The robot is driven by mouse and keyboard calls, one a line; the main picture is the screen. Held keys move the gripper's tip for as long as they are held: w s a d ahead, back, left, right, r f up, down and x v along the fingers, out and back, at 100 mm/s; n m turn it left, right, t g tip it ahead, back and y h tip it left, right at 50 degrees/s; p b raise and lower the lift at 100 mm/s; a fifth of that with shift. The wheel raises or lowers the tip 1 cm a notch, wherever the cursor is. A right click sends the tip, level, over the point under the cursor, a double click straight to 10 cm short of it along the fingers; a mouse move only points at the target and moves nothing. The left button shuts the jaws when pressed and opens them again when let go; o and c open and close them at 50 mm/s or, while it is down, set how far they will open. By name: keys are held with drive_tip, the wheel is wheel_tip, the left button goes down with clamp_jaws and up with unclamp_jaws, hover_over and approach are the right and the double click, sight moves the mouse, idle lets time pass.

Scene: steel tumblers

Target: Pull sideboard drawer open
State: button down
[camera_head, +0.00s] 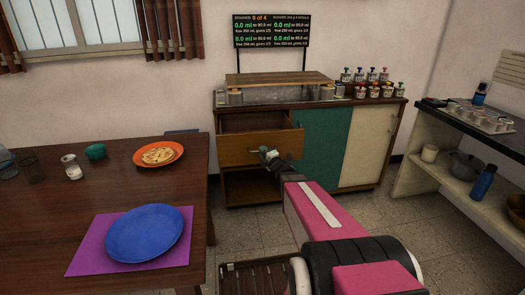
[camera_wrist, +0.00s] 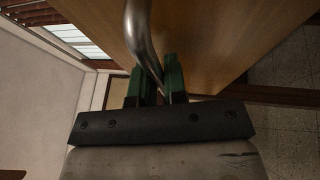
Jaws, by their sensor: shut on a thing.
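The sideboard (camera_head: 320,112) stands against the back wall. Its wooden drawer (camera_head: 240,150) at the upper left is pulled out, and the inside shows from above. My gripper (camera_head: 268,155) is at the drawer front. In the wrist view my gripper (camera_wrist: 160,84) has its green fingers closed around the curved metal drawer handle (camera_wrist: 139,35), with the wooden drawer front (camera_wrist: 220,40) right behind it. In the head view my gripper mostly hides the handle.
A dark table (camera_head: 50,212) at left holds a blue plate (camera_head: 145,233) on a purple mat (camera_head: 84,258) and an orange plate (camera_head: 177,149). Small jars (camera_head: 372,91) and a wooden board (camera_head: 275,79) are on the sideboard top. A dark counter (camera_head: 480,135) stands right.

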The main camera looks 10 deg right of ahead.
drive_tip(key=c, duration=1.2)
unclamp_jaws()
drive_tip(key=shift+s, duration=0.1)
drive_tip(key=v, duration=1)
drive_tip(key=shift+s+d, duration=0.2)
drive_tip(key=shift+s, duration=0.05)
drive_tip(key=shift+f, duration=0.15)
